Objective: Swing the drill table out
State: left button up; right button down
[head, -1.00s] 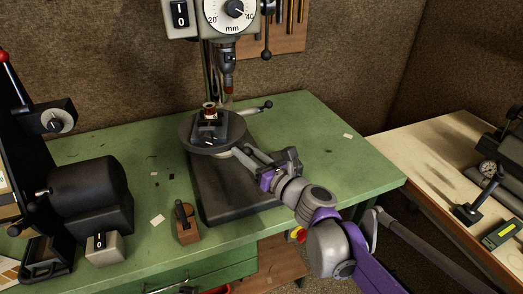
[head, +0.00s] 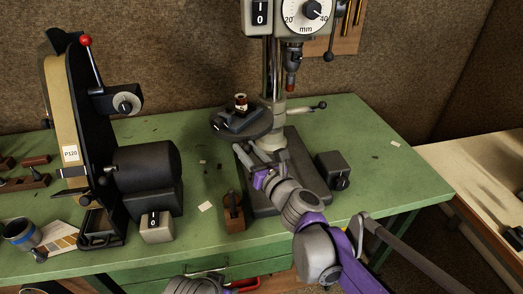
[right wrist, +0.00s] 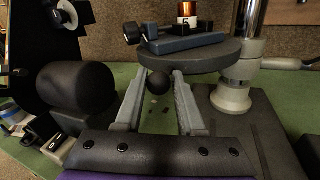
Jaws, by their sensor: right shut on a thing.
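The round grey drill table (head: 250,135) stands to the left of the drill column (head: 273,75), out from under the chuck (head: 292,65). It also shows in the right wrist view (right wrist: 205,62). A small vise (head: 235,122) sits on it and holds an amber and white cylinder (head: 241,101). My right gripper (head: 255,155) reaches to the table's near side and is shut on a black ball knob (right wrist: 158,83) just below the rim. A grey and purple part of my left arm shows at the bottom edge; its fingers cannot be made out.
A belt sander (head: 75,125) with a switch box (head: 157,226) stands on the left. A small wooden block tool (head: 233,212) lies left of the drill's base plate (head: 300,160). A black box (head: 332,168) stands right of the base. The green bench (head: 375,150) is clear at right.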

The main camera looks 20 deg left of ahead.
jog(key=shift+w+a+p, duration=0.15)
jog(key=shift+a+p, duration=0.2)
jog(key=shift+a, duration=2.6)
jog(key=c, duration=0.6)
grip_release()
jog(key=shift+a, duration=0.1)
jog(key=v, duration=1)
jog(key=shift+s+d+b, duration=0.25)
jog(key=shift+d+b, duration=0.1)
jog(key=shift+b, duration=0.05)
